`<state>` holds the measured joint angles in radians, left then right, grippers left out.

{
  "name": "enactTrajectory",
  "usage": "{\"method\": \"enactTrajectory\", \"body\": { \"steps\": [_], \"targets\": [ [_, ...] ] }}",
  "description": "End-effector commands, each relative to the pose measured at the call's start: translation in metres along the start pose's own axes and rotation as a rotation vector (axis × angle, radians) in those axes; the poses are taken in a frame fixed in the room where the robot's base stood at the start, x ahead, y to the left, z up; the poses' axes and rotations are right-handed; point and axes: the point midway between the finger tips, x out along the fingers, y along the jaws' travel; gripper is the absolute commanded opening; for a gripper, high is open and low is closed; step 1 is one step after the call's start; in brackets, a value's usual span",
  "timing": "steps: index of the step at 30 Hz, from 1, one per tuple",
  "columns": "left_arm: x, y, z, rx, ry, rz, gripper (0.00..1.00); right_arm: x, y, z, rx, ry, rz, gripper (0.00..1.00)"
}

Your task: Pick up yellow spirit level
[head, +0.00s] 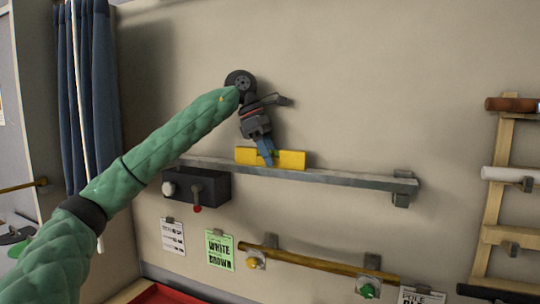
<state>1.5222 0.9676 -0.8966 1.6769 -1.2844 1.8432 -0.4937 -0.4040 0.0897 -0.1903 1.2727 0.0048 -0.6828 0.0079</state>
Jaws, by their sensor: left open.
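The yellow spirit level (291,160) stands on a narrow grey wall shelf (340,177), leaning at or close to the wall. My left arm comes in from the lower left in a green quilted sleeve. My left gripper (267,155) points down in front of the level's left-middle part and hides some of it. Its blue fingers overlap the level in the picture. It is open; I cannot tell whether the fingers are around the level or only in front of it. My right gripper is not in view.
A dark box with a red-knobbed lever (205,188) hangs under the shelf's left end. Below are a brass rail (310,260) and a green paper sign (220,250). A wooden rack (495,200) stands at right. The shelf's right part is clear.

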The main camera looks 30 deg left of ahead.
Motion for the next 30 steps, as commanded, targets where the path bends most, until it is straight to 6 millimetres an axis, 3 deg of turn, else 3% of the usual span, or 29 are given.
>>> {"method": "enactTrajectory", "body": {
  "steps": [6, 15, 27, 30],
  "targets": [
    [0.001, 0.0, 0.0, 0.0, 0.0, 0.0, 0.53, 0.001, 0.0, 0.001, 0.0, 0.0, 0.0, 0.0],
    [0.001, 0.0, 0.0, 0.0, 0.0, 0.0, 0.0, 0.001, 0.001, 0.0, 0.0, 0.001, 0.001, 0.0],
    [-0.004, 0.0, 0.002, 0.001, -0.001, 0.001, 0.0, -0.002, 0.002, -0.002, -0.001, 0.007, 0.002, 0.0],
    [-0.011, 0.0, 0.006, 0.001, -0.002, 0.001, 0.0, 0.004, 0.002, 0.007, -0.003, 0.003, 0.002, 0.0]
  ]
}}
